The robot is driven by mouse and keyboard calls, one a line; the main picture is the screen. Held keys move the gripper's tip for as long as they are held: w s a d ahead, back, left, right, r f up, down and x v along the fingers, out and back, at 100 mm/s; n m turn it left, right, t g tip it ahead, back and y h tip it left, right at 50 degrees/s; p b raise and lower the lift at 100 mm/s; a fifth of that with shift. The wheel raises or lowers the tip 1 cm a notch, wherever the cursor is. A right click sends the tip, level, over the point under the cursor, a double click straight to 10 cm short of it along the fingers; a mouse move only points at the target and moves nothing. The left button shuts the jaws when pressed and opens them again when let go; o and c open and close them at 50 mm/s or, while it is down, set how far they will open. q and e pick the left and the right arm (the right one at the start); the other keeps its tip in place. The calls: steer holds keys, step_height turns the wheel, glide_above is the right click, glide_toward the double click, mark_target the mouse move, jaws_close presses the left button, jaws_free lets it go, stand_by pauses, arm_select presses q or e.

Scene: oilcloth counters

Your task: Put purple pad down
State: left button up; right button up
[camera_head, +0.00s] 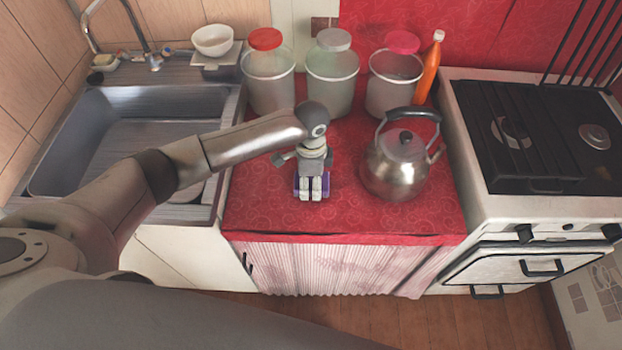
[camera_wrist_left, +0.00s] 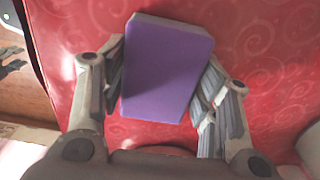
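The purple pad (camera_wrist_left: 168,72) is a flat block with a purple face and a paler edge, seen in the left wrist view between the two fingers. My left gripper (camera_wrist_left: 165,85) has a finger against each side of it and is shut on it. In the head view the gripper (camera_head: 312,188) is over the red counter (camera_head: 250,205), and only slivers of the pad (camera_head: 326,186) show around the fingers. I cannot tell whether the pad touches the counter.
A metal kettle (camera_head: 395,170) stands just right of the gripper. Several lidded jars, including one with a red lid (camera_head: 268,75), and an orange bottle (camera_head: 429,68) stand behind. A sink (camera_head: 130,135) lies left, a stove (camera_head: 540,135) right. The counter's front is clear.

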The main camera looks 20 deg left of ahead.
mark_target(311, 181)
arm_select(q)
steer(key=o, duration=0.3)
step_height(311, 181, up, 12)
steer(key=shift+r+b, duration=0.2)
steer(key=shift+b, duration=0.1)
steer(key=shift+f, duration=0.1)
stand_by(0.6)
